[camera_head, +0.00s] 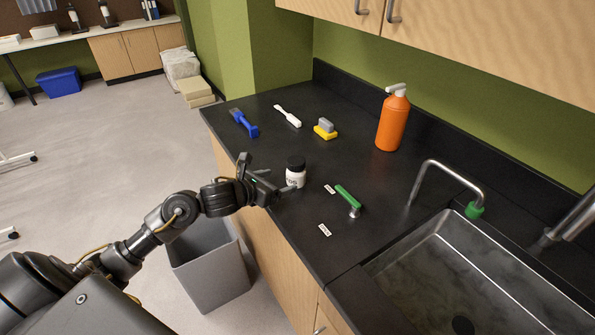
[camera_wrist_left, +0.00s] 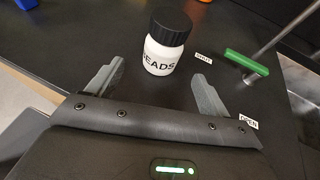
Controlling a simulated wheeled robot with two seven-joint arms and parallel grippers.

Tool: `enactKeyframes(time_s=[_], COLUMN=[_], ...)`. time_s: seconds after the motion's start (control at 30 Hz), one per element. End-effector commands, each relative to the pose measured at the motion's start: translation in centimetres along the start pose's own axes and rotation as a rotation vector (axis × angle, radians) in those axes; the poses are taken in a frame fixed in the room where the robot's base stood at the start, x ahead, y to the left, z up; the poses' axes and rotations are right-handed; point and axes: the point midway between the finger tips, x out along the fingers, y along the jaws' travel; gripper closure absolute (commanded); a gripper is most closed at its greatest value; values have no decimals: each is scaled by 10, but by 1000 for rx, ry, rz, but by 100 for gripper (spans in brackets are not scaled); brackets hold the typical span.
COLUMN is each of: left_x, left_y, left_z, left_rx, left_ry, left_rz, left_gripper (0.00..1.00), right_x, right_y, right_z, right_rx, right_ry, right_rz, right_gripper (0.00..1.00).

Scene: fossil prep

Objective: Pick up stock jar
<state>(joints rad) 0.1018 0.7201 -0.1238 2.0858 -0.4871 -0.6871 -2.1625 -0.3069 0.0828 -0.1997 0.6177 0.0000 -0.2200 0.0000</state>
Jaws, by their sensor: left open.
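The stock jar is a small white jar (camera_head: 296,178) with a black lid, standing upright on the black counter near its front edge. In the left wrist view the jar (camera_wrist_left: 165,50) shows the letters "EADS" on its label. My left gripper (camera_head: 268,183) is open, just left of the jar in the head view. In the left wrist view its two fingers (camera_wrist_left: 155,88) point toward the jar, one to each side and short of it. The jar stands beyond the fingertips, and I see no contact. My right gripper is not in view.
A blue brush (camera_head: 243,122), a white brush (camera_head: 288,116), a yellow-grey block (camera_head: 325,129) and an orange bottle (camera_head: 393,120) are behind. A sink (camera_head: 470,270) is right; a grey bin (camera_head: 210,268) stands below the counter.

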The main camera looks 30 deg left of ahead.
Motion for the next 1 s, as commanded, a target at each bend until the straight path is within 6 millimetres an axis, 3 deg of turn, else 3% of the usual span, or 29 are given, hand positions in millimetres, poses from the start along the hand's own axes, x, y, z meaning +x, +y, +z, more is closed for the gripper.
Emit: enactKeyframes(time_s=[0.2, 0.47, 0.8, 1.0], left_x=[31, 39, 83, 89], left_y=[-1, -2, -4, -4], left_z=[2, 2, 3, 1], left_rx=[-3, -2, -3, 1], left_ry=[0, -1, -1, -1], left_rz=[-1, -3, -2, -2], left_gripper=[20, 20, 20, 20], right_x=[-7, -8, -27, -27], right_y=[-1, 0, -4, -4], right_z=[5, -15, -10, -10], right_rx=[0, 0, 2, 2], right_ry=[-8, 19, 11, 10], right_rz=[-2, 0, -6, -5], right_gripper=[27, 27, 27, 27])
